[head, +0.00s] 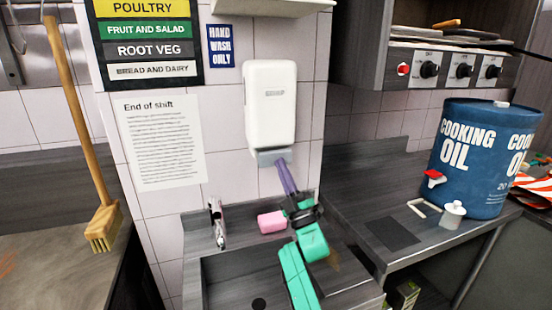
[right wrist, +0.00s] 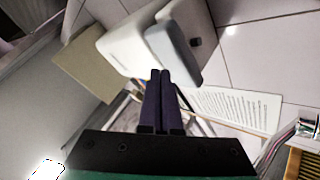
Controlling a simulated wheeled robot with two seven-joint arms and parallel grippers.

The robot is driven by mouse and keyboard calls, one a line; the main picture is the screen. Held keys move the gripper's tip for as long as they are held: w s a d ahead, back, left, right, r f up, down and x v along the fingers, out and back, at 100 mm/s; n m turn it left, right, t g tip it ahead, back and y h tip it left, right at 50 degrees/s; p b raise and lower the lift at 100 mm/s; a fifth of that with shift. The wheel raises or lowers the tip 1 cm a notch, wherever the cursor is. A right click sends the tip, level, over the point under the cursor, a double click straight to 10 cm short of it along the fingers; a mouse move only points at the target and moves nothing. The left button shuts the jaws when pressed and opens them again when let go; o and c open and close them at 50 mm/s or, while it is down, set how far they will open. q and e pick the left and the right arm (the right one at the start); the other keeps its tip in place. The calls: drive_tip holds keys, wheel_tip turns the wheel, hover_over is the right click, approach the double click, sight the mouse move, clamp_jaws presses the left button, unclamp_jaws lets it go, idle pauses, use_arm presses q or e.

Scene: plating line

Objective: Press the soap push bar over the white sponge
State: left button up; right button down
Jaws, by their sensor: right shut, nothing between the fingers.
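A white soap dispenser (head: 270,100) hangs on the tiled wall above the sink, with its grey push bar (head: 268,157) at the bottom. The dispenser (right wrist: 132,42) and bar (right wrist: 176,52) also show in the right wrist view. My right gripper (head: 281,164) is shut and empty, its purple fingers pointing up with the tips at the bar's lower edge. In the right wrist view the fingertips (right wrist: 160,73) lie beside the bar; I cannot tell whether they touch it. A pink block (head: 271,222), perhaps a sponge, lies at the sink's back edge. I see no white sponge. My left gripper is out of view.
A tap (head: 216,222) stands left of the pink block, behind the sink basin (head: 225,282). A broom (head: 88,150) hangs at the left.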

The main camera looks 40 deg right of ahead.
drive_tip(key=shift+s+a, duration=0.1)
drive_tip(key=shift+s, duration=0.05)
drive_tip(key=s, duration=0.1)
drive_tip(key=s+a+p, duration=0.1)
drive_tip(key=s, duration=0.1)
drive_tip(key=s+p, duration=0.1)
drive_tip(key=shift+s+a, duration=0.3)
drive_tip(key=shift+s, duration=0.05)
idle(0.8)
